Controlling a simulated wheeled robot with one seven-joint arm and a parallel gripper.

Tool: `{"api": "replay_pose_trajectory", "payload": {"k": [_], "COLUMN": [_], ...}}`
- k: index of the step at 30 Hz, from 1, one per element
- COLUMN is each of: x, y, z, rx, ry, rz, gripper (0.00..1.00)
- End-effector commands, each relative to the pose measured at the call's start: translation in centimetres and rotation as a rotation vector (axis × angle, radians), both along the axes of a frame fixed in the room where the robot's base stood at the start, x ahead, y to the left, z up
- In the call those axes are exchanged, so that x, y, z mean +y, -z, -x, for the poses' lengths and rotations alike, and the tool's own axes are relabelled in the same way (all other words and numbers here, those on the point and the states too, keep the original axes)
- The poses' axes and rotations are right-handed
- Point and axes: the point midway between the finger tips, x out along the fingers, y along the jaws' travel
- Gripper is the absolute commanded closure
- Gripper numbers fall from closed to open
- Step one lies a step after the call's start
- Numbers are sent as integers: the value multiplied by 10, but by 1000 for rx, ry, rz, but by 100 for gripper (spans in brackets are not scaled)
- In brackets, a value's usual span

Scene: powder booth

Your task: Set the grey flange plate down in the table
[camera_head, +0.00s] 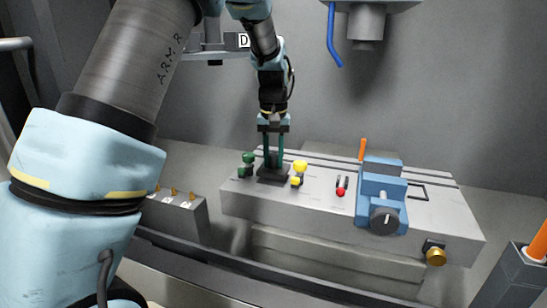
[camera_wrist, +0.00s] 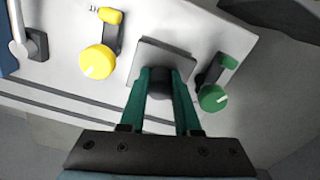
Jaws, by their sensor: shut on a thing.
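My gripper (camera_head: 273,160) points down over the left part of the grey table (camera_head: 318,206). In the wrist view, its green fingers (camera_wrist: 160,78) are shut on the round dark boss of the grey flange plate (camera_wrist: 177,52). The square base of the flange plate (camera_head: 272,178) is low at the table top, between the green clamp and the yellow clamp. I cannot tell whether its underside touches the table or hangs just above it. The fingers hide part of the boss.
A green clamp (camera_head: 247,164) stands left of the plate and a yellow clamp (camera_head: 299,173) close on its right. A red-tipped clamp (camera_head: 341,188) and a blue vise (camera_head: 381,200) are farther right. A block with brass cones (camera_head: 173,205) sits left of the table.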

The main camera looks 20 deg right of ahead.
Motion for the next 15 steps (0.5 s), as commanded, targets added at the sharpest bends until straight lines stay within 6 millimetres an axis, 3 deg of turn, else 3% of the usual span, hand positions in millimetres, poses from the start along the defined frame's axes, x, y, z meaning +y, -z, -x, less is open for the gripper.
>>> {"api": "replay_pose_trajectory", "payload": {"k": [15], "x": [0], "y": [10], "z": [0], "rx": [0], "ry": [0], "rz": [0], "gripper": [100]}}
